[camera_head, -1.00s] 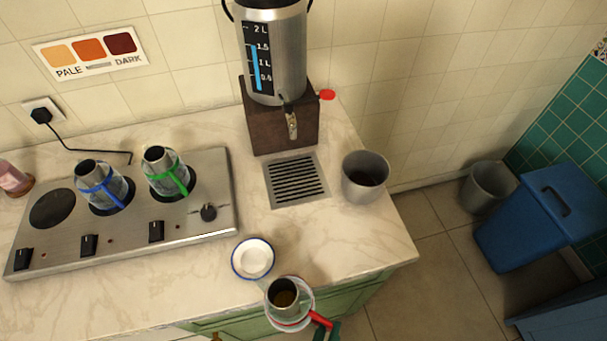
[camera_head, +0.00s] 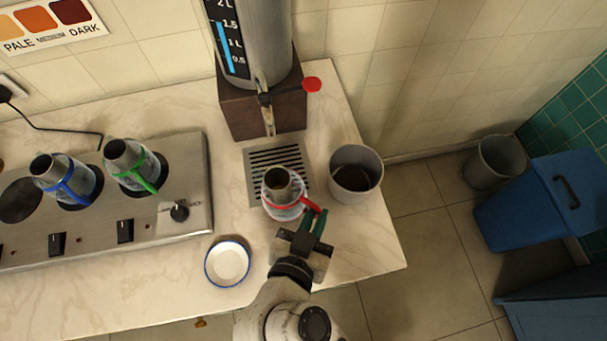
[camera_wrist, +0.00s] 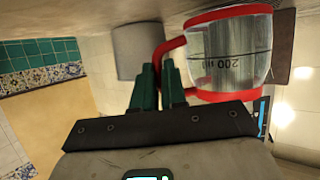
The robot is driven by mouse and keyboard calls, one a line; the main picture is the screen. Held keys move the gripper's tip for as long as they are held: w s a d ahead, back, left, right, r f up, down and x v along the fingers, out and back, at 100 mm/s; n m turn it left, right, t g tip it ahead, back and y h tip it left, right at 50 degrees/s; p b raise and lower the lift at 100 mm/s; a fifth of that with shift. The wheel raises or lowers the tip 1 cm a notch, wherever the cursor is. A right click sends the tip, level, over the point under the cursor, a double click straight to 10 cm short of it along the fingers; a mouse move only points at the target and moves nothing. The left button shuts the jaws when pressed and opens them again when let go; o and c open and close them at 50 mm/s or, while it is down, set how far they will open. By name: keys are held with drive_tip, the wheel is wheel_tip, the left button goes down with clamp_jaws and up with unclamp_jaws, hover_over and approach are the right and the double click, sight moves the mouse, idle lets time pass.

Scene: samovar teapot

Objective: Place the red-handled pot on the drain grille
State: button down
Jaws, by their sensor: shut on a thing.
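The red-handled pot (camera_head: 283,201) is a clear glass pot with red bands and a metal insert in its mouth. It is upright over the near right part of the drain grille (camera_head: 262,157), below the samovar's tap. I cannot tell whether its base touches the grille. My gripper (camera_head: 312,222) is at the pot's right side, shut on its red handle. In the wrist view the green fingers (camera_wrist: 158,82) meet the handle and the pot (camera_wrist: 232,52) shows its 200 ml mark. The pot hides part of the grille.
The samovar (camera_head: 258,50) stands on a dark block behind the grille. A grey bin (camera_head: 355,172) with dark contents is close on the right. A white bowl (camera_head: 227,263) sits front left. Blue- and green-handled pots (camera_head: 62,182) stand on the stove (camera_head: 185,170).

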sight(290, 208)
drive_tip(key=w, duration=0.2)
drive_tip(key=w+a, duration=0.1)
drive_tip(key=w, duration=0.2)
drive_tip(key=w+a, duration=0.1)
drive_tip(key=w, duration=0.2)
drive_tip(key=shift+w+a+r, duration=0.1)
drive_tip(key=shift+w+a, duration=0.15)
drive_tip(key=shift+f, duration=0.8)
drive_tip(key=c, duration=1.2)
unclamp_jaws()
drive_tip(key=shift+f, duration=0.15)
drive_tip(key=shift+o, duration=0.2)
drive_tip(key=shift+s, duration=0.1)
drive_tip(key=v, duration=1.2)
